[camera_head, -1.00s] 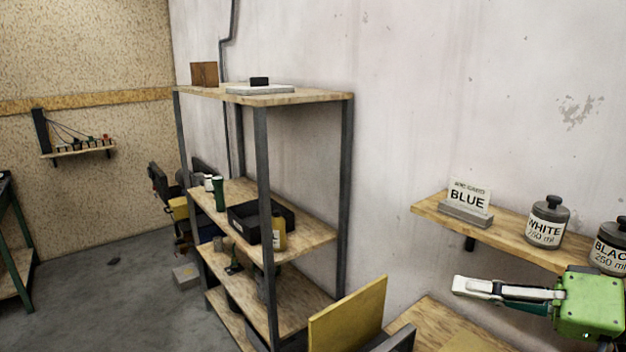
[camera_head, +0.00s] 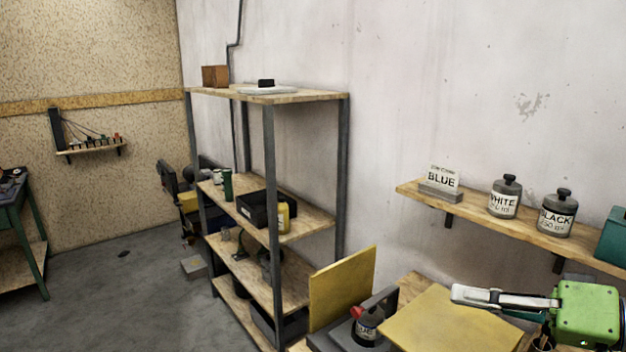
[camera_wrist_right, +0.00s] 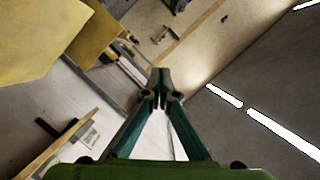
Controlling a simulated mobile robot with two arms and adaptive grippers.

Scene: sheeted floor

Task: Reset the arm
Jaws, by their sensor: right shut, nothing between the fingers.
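My right gripper (camera_head: 458,293) comes in from the right in the head view. Its green body and pale fingers are above a yellow board, in front of the wall shelf. In the right wrist view its two fingers (camera_wrist_right: 161,88) meet at the tips, shut with nothing between them. My left gripper is in neither view.
A wall shelf (camera_head: 470,219) holds a BLUE sign (camera_head: 441,179), a WHITE bottle (camera_head: 504,197) and a BLACK bottle (camera_head: 557,213). A yellow board (camera_head: 450,328) lies below. A metal rack (camera_head: 271,180) stands left of centre. Open floor (camera_head: 115,300) is at left.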

